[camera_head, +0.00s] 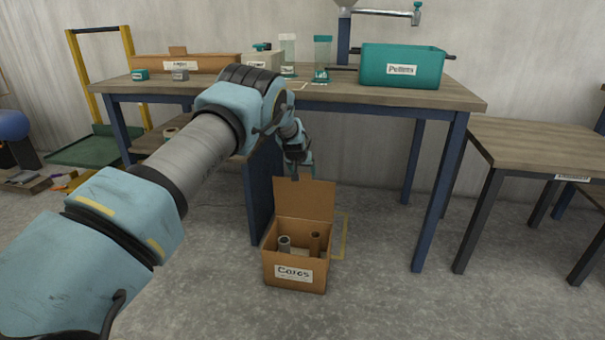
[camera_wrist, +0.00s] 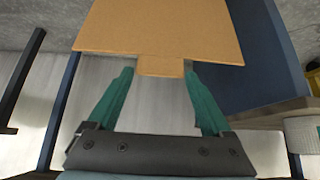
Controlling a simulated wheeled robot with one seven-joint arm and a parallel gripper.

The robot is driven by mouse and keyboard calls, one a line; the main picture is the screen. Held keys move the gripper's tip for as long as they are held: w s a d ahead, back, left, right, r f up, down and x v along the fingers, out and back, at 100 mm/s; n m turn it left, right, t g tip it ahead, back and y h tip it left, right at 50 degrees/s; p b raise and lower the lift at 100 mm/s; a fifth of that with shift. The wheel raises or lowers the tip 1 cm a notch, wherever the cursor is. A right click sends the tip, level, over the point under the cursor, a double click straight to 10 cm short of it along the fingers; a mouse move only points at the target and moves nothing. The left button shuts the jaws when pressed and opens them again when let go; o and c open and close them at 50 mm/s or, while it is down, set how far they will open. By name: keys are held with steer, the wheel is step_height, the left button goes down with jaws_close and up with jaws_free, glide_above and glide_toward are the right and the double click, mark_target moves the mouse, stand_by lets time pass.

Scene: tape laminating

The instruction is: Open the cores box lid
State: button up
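The cardboard cores box (camera_head: 294,272) stands on the floor, with "Cores" on its front label. Its lid (camera_head: 305,200) stands raised at the back, so the box is open. A grey core (camera_head: 284,244) and a brown core (camera_head: 315,242) show inside. My gripper (camera_head: 296,172) is at the lid's top edge. In the wrist view, the lid (camera_wrist: 160,28) fills the top middle, and its small tab (camera_wrist: 160,67) lies between the tips of my gripper (camera_wrist: 159,75). The teal fingers are spread, with narrow gaps beside the tab.
The workbench (camera_head: 440,97) stands behind and above the box, with a teal pellets bin (camera_head: 400,75) on top. A blue bench leg (camera_head: 260,195) is close to the box's left. A lower table (camera_head: 540,143) stands right. The floor in front is clear.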

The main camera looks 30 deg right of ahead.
steer(key=shift+o, duration=1)
steer(key=shift+a+f, duration=0.1)
steer(key=shift+f, duration=0.1)
steer(key=shift+s+r, duration=0.1)
steer(key=p+v, duration=0.2)
steer(key=v, duration=0.8)
steer(key=shift+r, duration=0.25)
steer(key=shift+s+a, duration=0.1)
